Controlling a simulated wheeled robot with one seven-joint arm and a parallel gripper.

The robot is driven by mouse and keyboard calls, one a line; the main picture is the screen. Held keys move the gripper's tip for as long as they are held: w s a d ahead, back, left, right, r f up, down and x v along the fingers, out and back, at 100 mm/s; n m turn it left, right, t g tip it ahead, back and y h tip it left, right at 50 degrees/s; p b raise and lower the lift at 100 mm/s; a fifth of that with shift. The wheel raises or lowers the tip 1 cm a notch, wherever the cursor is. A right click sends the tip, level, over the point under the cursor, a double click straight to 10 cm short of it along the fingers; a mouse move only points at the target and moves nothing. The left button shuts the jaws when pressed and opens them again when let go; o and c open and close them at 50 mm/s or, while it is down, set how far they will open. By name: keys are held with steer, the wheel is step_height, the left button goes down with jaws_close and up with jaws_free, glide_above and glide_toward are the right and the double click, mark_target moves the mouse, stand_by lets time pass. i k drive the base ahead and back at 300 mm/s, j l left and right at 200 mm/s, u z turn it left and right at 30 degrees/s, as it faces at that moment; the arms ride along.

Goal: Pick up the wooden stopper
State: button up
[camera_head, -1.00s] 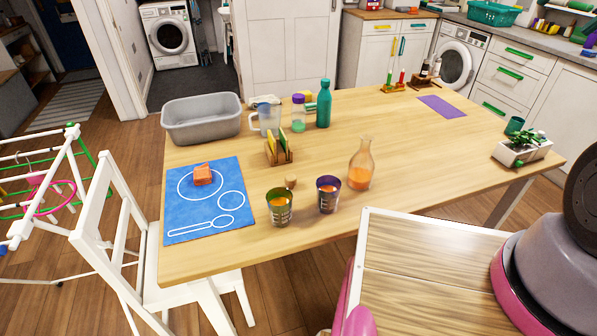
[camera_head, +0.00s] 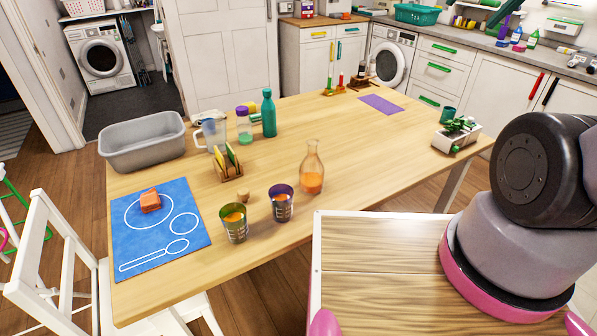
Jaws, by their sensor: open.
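The wooden stopper (camera_head: 243,196) is a small pale brown piece on the wooden table (camera_head: 380,149). It sits just behind two patterned cups with orange contents, the green-toned cup (camera_head: 234,226) and the purple-rimmed cup (camera_head: 281,206). The glass carafe (camera_head: 312,170), with orange liquid low in it, stands to the right of the stopper, apart from it, and its top looks open. My gripper is outside the picture; only a thick part of my arm shows at the right.
A blue placemat (camera_head: 160,232) with an orange block (camera_head: 150,201) lies left. A small wooden rack (camera_head: 229,172), jug (camera_head: 212,137), teal bottle (camera_head: 268,114) and grey basin (camera_head: 143,143) stand behind. A white chair (camera_head: 48,262) is at the left. The table's right middle is clear.

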mark_target(244, 193)
steer(key=k+l+u, duration=0.15)
steer(key=u, duration=1)
